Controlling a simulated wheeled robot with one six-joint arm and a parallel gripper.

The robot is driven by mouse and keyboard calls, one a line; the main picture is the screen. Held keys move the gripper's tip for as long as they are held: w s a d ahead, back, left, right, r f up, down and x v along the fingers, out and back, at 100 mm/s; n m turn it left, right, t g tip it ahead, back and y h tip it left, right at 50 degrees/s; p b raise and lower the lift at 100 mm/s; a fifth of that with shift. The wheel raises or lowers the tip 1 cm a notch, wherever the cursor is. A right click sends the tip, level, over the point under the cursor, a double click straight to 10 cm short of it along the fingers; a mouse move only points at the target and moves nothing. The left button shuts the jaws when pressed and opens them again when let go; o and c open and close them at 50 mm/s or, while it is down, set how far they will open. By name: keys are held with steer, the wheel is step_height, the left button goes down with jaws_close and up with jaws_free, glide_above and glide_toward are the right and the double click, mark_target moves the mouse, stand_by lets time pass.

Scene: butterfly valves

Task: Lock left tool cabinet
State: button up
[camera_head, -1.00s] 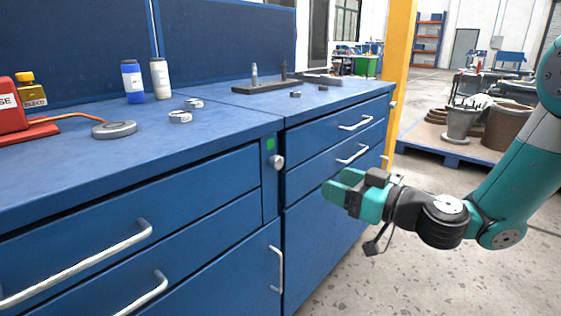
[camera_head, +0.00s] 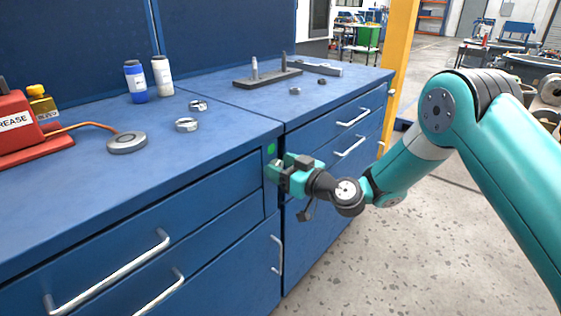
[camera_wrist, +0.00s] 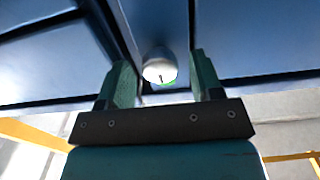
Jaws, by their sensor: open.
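The left tool cabinet (camera_head: 205,235) is blue, with drawers and a lower door that look shut. A small green indicator (camera_head: 271,149) shows on its right front post. My gripper (camera_head: 276,171) is at that post, just below the indicator. In the wrist view a round silver lock knob (camera_wrist: 160,68) with a dark slot lies between the two open green fingers of my gripper (camera_wrist: 161,82). The fingers are on either side of the knob with a gap, not clamped on it. In the head view the knob is mostly hidden by my gripper.
The right cabinet (camera_head: 325,205) stands beside it, with bar handles (camera_head: 349,146) on its drawers. On the worktop are bottles (camera_head: 135,82), metal rings (camera_head: 187,125), a grey disc (camera_head: 127,142) and a red grease box (camera_head: 20,122). The floor in front (camera_head: 400,265) is clear.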

steer(key=shift+w+a, duration=0.2)
steer(key=shift+a, duration=0.05)
steer(key=c, duration=0.9)
steer(key=shift+c, duration=0.2)
